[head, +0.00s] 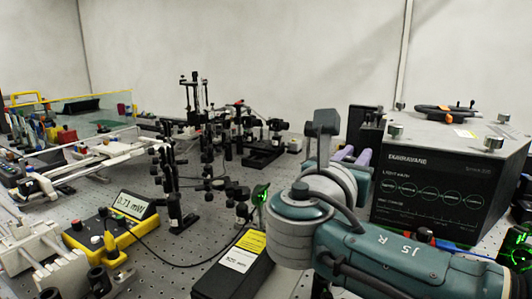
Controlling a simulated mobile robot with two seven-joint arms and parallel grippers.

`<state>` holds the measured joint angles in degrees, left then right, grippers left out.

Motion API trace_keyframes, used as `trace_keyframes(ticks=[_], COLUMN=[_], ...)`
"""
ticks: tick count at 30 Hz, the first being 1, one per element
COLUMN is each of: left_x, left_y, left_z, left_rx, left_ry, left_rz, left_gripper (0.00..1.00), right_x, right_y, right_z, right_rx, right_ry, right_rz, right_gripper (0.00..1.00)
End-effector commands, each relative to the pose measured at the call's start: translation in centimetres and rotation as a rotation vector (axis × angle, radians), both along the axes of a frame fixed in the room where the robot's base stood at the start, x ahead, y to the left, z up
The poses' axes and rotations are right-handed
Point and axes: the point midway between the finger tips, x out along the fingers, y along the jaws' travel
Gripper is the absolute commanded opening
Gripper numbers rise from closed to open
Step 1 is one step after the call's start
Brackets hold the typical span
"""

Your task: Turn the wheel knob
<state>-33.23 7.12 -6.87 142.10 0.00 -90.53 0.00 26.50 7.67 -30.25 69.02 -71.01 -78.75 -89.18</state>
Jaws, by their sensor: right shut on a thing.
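My right gripper (355,156), with purple fingers, is at the left side of the large black instrument box (430,195), partly behind my teal and grey right arm. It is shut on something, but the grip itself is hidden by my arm. The only part at that spot that fits is the wheel knob, which I cannot see clearly. A black and orange handle-like piece (444,112) lies on top of the box, apart from the gripper. My left gripper is not in view.
A yellow power meter (110,235) reading about 0.71 mW stands at the lower left. A black laser housing (228,272) with a yellow label lies in front of my arm. Several black optics posts (170,185) crowd the middle of the perforated bench.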

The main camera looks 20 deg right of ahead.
Motion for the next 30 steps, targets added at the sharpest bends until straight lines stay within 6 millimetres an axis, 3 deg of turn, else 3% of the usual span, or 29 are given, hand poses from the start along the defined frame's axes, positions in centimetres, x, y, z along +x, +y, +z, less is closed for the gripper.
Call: trace_keyframes(ticks=[4,5,12,22,30], left_x=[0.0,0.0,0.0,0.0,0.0], left_y=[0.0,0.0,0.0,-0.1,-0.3], left_z=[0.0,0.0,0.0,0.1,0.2], left_rx=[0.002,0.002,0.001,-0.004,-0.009], left_ry=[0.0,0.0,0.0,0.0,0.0], left_rz=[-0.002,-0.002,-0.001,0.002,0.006], left_gripper=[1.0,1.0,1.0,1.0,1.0], right_x=[0.0,0.0,0.0,-0.3,-3.2], right_y=[0.0,0.0,0.0,0.4,4.5], right_z=[0.0,0.0,0.0,0.0,-0.1], right_rx=[0.0,0.0,-0.001,0.001,0.005], right_ry=[0.001,0.001,0.001,0.001,0.002], right_rz=[0.002,0.002,0.003,0.004,0.005], right_gripper=[0.0,0.26,0.53,0.53,0.53])
